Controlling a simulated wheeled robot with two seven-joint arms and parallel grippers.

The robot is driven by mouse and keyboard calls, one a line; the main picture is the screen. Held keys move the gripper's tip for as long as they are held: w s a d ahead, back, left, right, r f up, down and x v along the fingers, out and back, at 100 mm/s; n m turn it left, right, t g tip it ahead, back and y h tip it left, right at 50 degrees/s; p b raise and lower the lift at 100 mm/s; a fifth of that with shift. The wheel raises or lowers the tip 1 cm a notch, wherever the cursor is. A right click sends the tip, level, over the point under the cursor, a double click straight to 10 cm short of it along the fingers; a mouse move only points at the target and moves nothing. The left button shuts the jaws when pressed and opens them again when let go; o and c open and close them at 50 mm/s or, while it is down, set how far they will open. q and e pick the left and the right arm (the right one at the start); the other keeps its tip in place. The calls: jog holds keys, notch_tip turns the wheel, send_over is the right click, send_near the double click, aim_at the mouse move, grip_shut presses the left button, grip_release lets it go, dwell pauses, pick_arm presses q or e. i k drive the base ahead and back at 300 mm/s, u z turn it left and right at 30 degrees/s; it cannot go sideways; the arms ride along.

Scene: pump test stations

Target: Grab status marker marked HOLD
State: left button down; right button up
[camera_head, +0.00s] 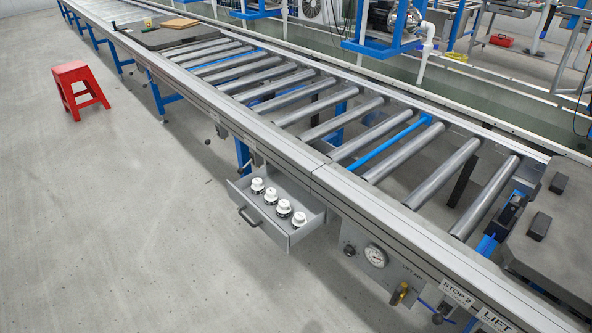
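An open grey drawer (294,238) sticks out from the near side of the roller conveyor. Several small round pieces with white tops and dark bases stand in a row in it, possibly the status markers. The row runs from the farthest piece (257,186) to the nearest piece (299,219). Any lettering on them is too small to read, so I cannot tell which is marked HOLD. Neither of my grippers is in view.
The conveyor's near rail (297,166) runs beside and above the drawer. A pressure gauge (375,255) and a brass valve (400,293) sit on a panel right of it. A red stool (79,88) stands at the left. The floor (150,240) in front is clear.

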aim_at(284, 210)
jog(key=u, duration=0.1)
jog(key=i, duration=0.85)
jog(key=u, duration=0.4)
